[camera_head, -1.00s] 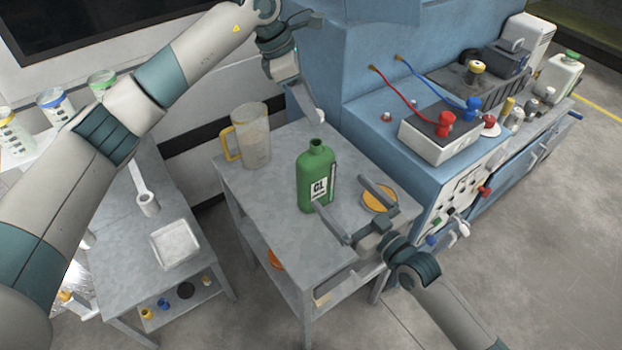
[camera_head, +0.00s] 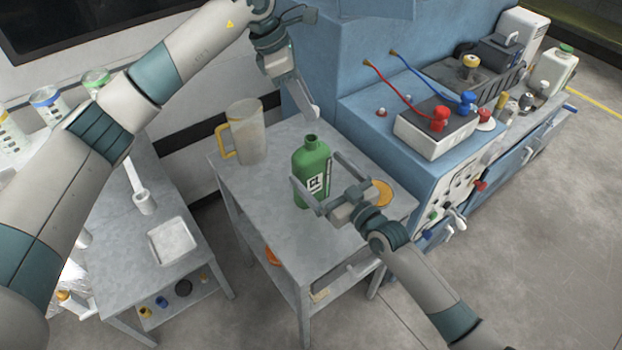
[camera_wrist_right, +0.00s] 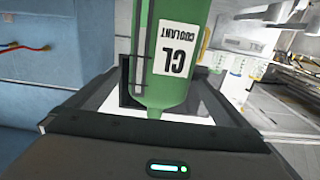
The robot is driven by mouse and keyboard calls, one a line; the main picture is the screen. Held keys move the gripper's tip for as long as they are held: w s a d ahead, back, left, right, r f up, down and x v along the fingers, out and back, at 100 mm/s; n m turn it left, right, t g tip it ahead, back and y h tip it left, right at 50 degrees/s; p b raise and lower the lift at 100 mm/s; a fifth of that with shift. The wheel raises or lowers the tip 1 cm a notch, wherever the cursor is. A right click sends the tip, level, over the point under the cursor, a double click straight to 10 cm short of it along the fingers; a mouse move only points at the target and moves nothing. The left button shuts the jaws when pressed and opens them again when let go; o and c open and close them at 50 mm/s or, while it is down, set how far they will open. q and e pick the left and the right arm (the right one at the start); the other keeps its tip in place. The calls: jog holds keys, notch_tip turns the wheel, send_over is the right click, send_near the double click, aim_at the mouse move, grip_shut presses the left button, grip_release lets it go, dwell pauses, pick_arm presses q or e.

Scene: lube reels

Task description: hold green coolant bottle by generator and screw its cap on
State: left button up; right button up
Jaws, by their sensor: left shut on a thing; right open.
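The green coolant bottle (camera_head: 312,165) stands upright on the grey table (camera_head: 255,205), its dark mouth open and uncapped. The blue generator (camera_head: 385,160) stands to the right.
A clear jug (camera_head: 247,135) with a yellow handle stands behind left of the bottle. An orange disc (camera_head: 380,193) lies at the table's right, beside my right gripper. A second table at left holds a pale tray (camera_head: 172,241). The table's front left is clear.

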jog(key=shift+x, duration=2.05)
jog(key=c, duration=1.5)
pick_arm(q)
send_near(315, 146)
jog(key=shift+w+d+f, duration=0.6)
jog(key=shift+d+f, duration=0.3)
jog(key=shift+f, duration=0.15)
jog(key=shift+f, duration=0.75)
jog(key=shift+f, duration=0.55)
